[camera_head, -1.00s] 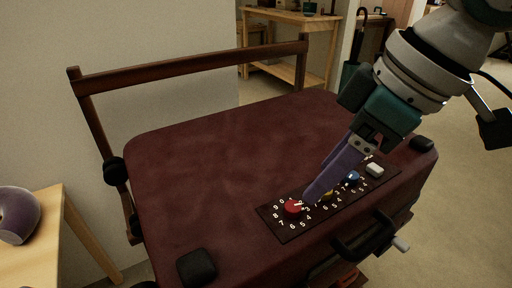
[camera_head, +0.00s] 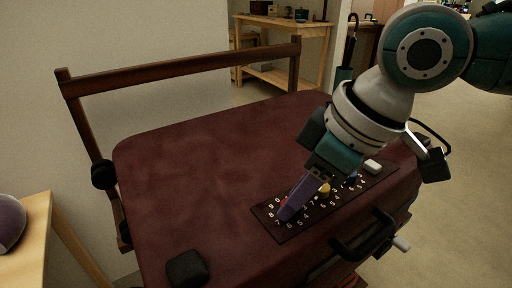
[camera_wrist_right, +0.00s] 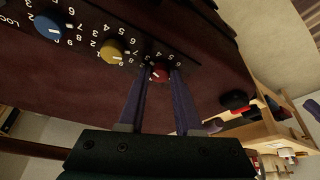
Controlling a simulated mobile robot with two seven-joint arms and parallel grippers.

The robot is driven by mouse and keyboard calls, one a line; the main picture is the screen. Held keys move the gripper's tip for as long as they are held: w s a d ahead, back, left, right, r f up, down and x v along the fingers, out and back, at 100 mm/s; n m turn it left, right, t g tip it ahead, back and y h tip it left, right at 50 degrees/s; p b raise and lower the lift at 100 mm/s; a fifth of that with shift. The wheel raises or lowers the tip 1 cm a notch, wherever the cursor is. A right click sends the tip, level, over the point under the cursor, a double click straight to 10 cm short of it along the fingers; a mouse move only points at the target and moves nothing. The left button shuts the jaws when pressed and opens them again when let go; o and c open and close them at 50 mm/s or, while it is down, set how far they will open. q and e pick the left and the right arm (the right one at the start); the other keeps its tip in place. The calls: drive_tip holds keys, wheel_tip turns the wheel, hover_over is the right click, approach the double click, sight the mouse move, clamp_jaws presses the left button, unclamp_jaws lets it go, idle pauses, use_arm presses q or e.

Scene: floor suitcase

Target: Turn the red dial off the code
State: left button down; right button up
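The red dial (camera_wrist_right: 159,72) is at the end of the dark number panel on the suitcase. In the right wrist view it sits between the two purple fingertips of my right gripper (camera_wrist_right: 161,75), which stand apart on either side of it. Whether they touch it I cannot tell. In the head view my right gripper (camera_head: 288,214) points down at the panel (camera_head: 285,235), and its fingers hide most of the red dial. The yellow dial (camera_wrist_right: 112,51) and the blue dial (camera_wrist_right: 49,25) sit further along the panel. My left gripper is out of view.
A white slider (camera_head: 373,166) is at the panel's far end. A dark front handle (camera_head: 365,240) sticks out. A wooden table (camera_head: 35,235) stands at left.

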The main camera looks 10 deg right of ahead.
clamp_jaws()
drive_tip(key=shift+n, duration=0.3)
drive_tip(key=shift+w+n+g+y+p, duration=0.1)
drive_tip(key=shift+n+g+y+p, duration=0.25)
drive_tip(key=shift+n+p, duration=0.4)
drive_tip(key=n+g, duration=0.1)
drive_tip(key=n, duration=0.2)
drive_tip(key=shift+w+d+b, duration=0.1)
drive_tip(key=shift+w+b, duration=0.05)
drive_tip(key=shift+b, duration=0.15)
drive_tip(key=n+b, duration=0.1)
drive_tip(key=n+g+b, duration=0.1)
drive_tip(key=n, duration=0.1)
drive_tip(key=shift+w+f+n+g+y, duration=0.15)
drive_tip(key=shift+n+g+y, duration=0.1)
drive_tip(key=n+b, duration=0.1)
drive_tip(key=n, duration=0.1)
drive_tip(key=n+g+b, duration=0.1)
drive_tip(key=n+b, duration=0.1)
drive_tip(key=shift+w+g, duration=0.15)
drive_tip(key=shift+g, duration=0.15)
drive_tip(key=shift+n+g+b, duration=0.3)
drive_tip(key=shift+n+b, duration=0.2)
drive_tip(key=shift+n, duration=0.3)
